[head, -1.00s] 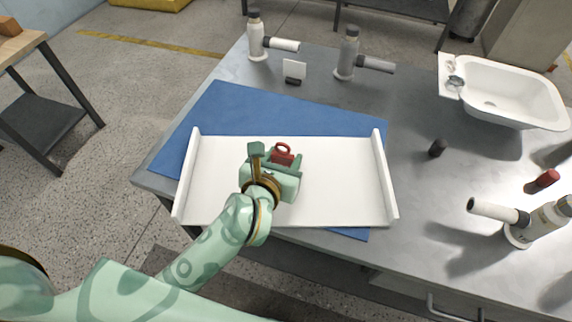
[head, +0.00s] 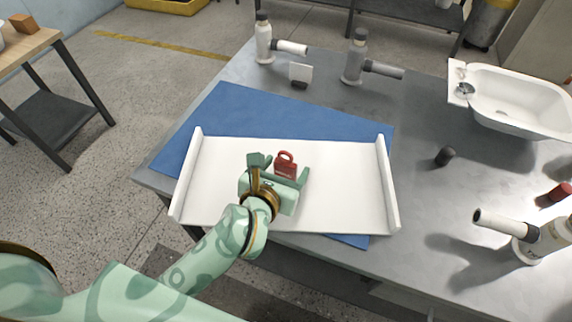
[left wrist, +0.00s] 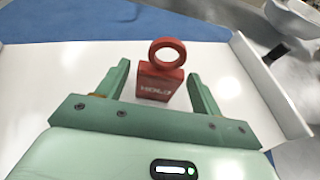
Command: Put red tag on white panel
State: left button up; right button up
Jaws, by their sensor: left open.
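The red tag (head: 286,168), a small block with a ring on top and pale lettering, is on the white panel (head: 340,185) near its middle. It also shows in the left wrist view (left wrist: 160,82), between the fingers and a little beyond them. The white panel has a raised lip at its left and right ends. My left gripper (head: 281,167) is open over the panel, its fingers on either side of the tag with gaps to both. The left wrist view shows the open fingers (left wrist: 158,85) too. My right gripper is not in view.
The panel lies on a blue mat (head: 270,112) on a grey table. A small white card stand (head: 300,73) and two bottle-shaped tools stand at the back. A white basin (head: 520,98), a dark knob (head: 445,156) and another tool (head: 540,235) are on the right.

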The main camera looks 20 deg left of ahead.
pick_arm(q)
jog(key=p+v, duration=0.2)
jog(key=v, duration=0.9)
jog(key=shift+f, duration=0.1)
